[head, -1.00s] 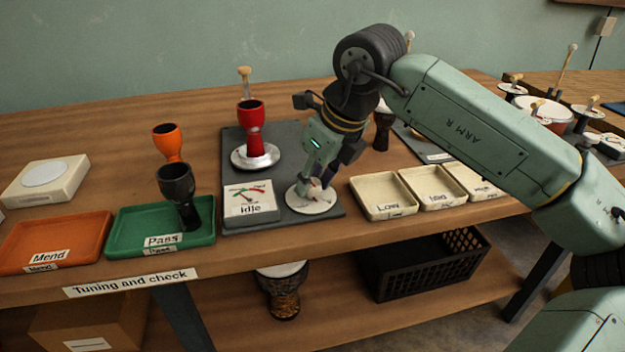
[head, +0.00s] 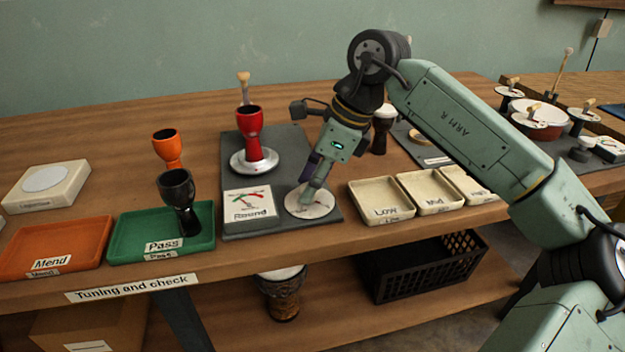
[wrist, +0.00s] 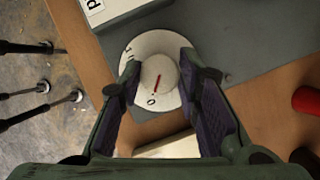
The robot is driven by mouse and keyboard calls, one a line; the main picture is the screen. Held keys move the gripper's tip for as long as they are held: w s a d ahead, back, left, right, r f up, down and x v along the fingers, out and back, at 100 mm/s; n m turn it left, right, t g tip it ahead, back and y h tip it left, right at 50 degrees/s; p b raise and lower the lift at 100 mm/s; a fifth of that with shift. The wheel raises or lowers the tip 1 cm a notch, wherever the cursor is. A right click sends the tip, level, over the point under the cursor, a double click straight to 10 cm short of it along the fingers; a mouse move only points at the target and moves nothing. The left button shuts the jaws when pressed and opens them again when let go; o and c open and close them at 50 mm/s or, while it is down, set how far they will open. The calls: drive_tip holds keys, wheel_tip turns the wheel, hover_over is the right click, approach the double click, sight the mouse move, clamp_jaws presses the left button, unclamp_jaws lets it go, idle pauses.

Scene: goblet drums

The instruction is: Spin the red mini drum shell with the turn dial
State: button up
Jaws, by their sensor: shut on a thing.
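The red mini drum shell (head: 249,134) stands upright on a round silver turntable (head: 240,163) on the grey board. It shows at the right edge of the wrist view (wrist: 307,101). The turn dial is a white disc (head: 318,208) at the board's front right, with a knob (wrist: 159,76) bearing a red line. My gripper (head: 309,198) points down over the dial. In the wrist view (wrist: 159,82) its fingers are shut on the knob, one on each side. A gauge display (head: 249,203) left of the dial reads "Round".
The green Pass tray (head: 122,232) holds a black shell (head: 178,195). An orange shell (head: 167,148) stands behind it, and the orange Mend tray (head: 80,231) lies left. Cream Low (head: 362,215) and Mid (head: 443,209) trays stand right of the dial. A dark drum (head: 382,130) stands behind my gripper.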

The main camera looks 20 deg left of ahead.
idle(0.3)
drive_tip(key=o, duration=1.1)
drive_tip(key=shift+r, duration=0.1)
drive_tip(key=v, duration=1.1)
drive_tip(key=shift+w+d+r, duration=0.1)
drive_tip(key=shift+d+r, duration=0.1)
drive_tip(key=shift+r, duration=0.15)
